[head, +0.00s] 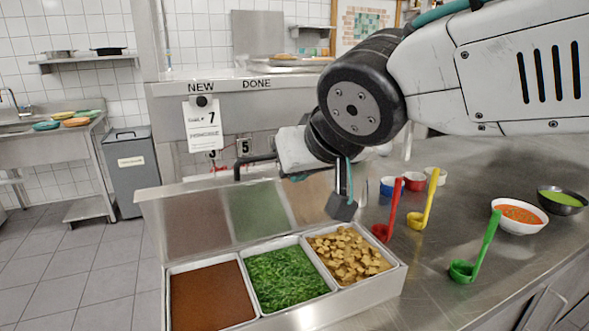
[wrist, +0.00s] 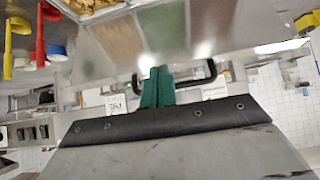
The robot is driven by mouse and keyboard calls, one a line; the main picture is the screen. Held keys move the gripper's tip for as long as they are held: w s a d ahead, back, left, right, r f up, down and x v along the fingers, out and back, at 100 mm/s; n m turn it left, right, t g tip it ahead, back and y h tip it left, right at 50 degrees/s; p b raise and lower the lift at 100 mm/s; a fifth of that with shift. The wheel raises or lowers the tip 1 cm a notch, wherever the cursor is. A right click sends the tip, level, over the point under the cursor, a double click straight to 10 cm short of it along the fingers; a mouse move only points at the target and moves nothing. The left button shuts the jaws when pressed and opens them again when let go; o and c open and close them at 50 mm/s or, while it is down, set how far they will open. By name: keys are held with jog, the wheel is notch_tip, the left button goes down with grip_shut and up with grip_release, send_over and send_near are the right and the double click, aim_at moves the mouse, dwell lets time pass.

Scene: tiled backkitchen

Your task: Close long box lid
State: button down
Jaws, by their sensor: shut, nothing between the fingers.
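The long steel box (head: 335,303) stands on the counter with its lid (head: 180,225) open, tilted up at the back edge. The lid's shiny inner face reflects the food; it also shows in the wrist view (wrist: 205,25). A black handle (head: 250,160) sits at the lid's upper edge, and it also shows in the wrist view (wrist: 200,78).
Brown sauce (head: 208,295), green herbs (head: 285,280) and tan cubes (head: 347,255) fill the box. Red (head: 388,220), yellow (head: 421,213) and green (head: 475,250) ladles, small cups (head: 414,181) and bowls (head: 520,216) stand to the right. The front counter between is clear.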

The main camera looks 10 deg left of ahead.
dwell(0.8)
notch_tip(320, 180, up, 11)
jog(key=s+d, duration=0.2)
jog(key=w+a+r+g+h, duration=0.1)
jog(key=w+a+r+g, duration=0.1)
jog(key=w+a+r, duration=0.3)
jog(key=w+f, duration=0.1)
jog(key=f, duration=0.3)
jog(key=w+a+f, duration=0.1)
jog(key=f, duration=0.2)
jog(key=w+a+f, duration=0.1)
jog(key=f, duration=0.3)
jog(key=shift+w+f, duration=0.3)
jog(key=shift+w, duration=0.1)
jog(key=shift+s+d+f, duration=0.15)
jog(key=shift+s+f, duration=0.1)
jog(key=shift+f, duration=0.25)
